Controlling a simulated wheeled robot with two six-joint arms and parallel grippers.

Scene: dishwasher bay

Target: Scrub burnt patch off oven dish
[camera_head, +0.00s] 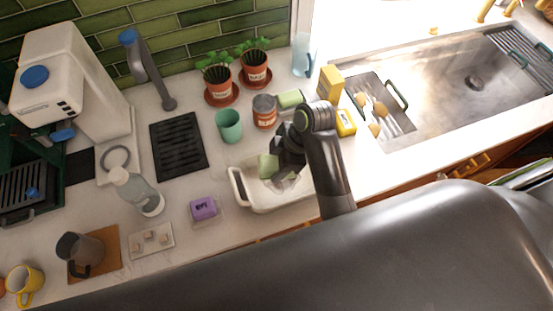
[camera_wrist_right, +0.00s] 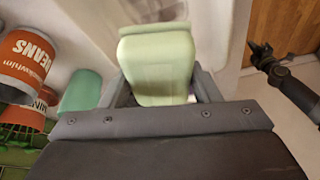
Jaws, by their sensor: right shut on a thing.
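The white oven dish (camera_head: 239,188) stands on the counter near its front edge. My right gripper (camera_head: 270,164) is over the dish and shut on a pale green sponge (camera_head: 265,167). In the right wrist view the sponge (camera_wrist_right: 158,70) sits between the fingers, with part of the dish beyond it. I cannot tell whether the sponge touches the dish floor. The gripper and arm hide much of the inside, and I cannot make out a burnt patch. A dark arm end, seemingly my left gripper (camera_wrist_right: 262,55), shows small at the right of the wrist view.
A purple box (camera_head: 204,208) stands left of the dish. A green cup (camera_head: 229,126), a beans can (camera_head: 264,111), another pale green item (camera_head: 289,99) and a yellow box (camera_head: 345,122) stand behind it. The steel sink (camera_head: 450,90) is at right. A soap bottle (camera_head: 137,193) stands further left.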

